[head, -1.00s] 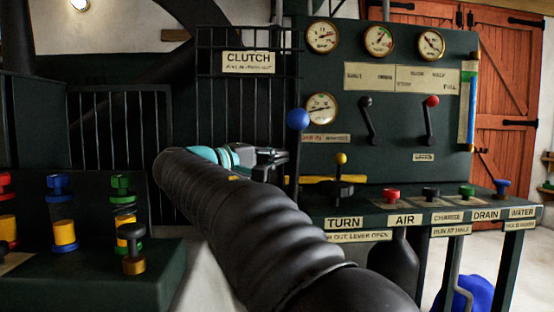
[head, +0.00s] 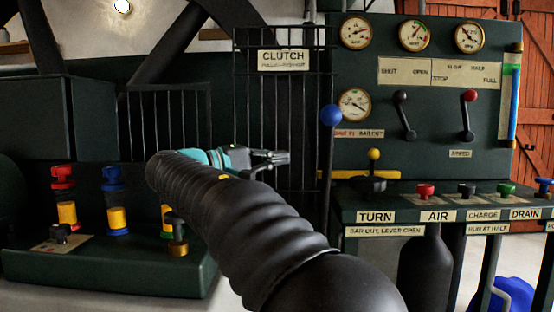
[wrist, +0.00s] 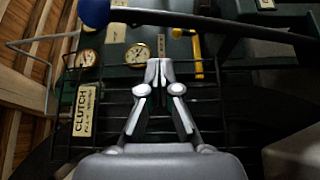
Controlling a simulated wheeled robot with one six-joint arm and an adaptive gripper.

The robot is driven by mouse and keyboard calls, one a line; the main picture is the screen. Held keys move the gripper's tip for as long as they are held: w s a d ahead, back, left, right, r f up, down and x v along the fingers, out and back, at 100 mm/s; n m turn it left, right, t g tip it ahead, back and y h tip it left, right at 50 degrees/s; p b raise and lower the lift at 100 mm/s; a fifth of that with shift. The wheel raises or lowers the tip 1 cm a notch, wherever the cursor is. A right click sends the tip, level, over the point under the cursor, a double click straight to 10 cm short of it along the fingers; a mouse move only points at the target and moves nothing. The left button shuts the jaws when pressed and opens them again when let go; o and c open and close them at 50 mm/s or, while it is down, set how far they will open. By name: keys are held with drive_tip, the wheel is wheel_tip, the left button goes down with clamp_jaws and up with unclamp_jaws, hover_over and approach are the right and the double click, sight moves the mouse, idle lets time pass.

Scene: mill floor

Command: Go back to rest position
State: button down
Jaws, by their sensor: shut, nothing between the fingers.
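My gripper (head: 284,158) is shut and empty at the end of my black ribbed arm, in the middle of the head view. It is in front of the clutch guard's dark bars, left of the blue-knobbed lever (head: 331,116). In the wrist view my gripper (wrist: 160,64) shows with its fingertips together, pointing toward the panel with the gauges. The blue knob (wrist: 94,12) is at the upper left there, with its dark rod running right across the top.
A dark panel with gauges (head: 414,35) and levers stands at the right, above a bench with labelled coloured knobs (head: 426,191). A yellow-knobbed handle (head: 374,155) is beside the blue lever. Oilers with coloured caps (head: 113,175) stand on a low dark plinth at the left.

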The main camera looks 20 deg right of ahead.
drive_tip(key=s+d+f+n+y+p, duration=0.1)
drive_tip(key=s+d+f+y+p, duration=0.1)
drive_tip(key=s+d+f+y, duration=0.3)
drive_tip(key=s+d+f+n+y+p, duration=0.1)
drive_tip(key=s+d+f+y+p, duration=0.15)
drive_tip(key=s+f, duration=0.4)
drive_tip(key=s+a+f+m+y+p, duration=0.2)
drive_tip(key=s+a+f+y, duration=0.3)
drive_tip(key=s+f, duration=0.2)
drive_tip(key=s+a+f+m+t+y+p, duration=0.1)
drive_tip(key=s+a+f+y, duration=0.3)
drive_tip(key=s+f, duration=0.4)
drive_tip(key=s+m+y+p, duration=0.1)
drive_tip(key=s, duration=0.1)
drive_tip(key=shift+s+a, duration=0.3)
drive_tip(key=shift+a, duration=0.05)
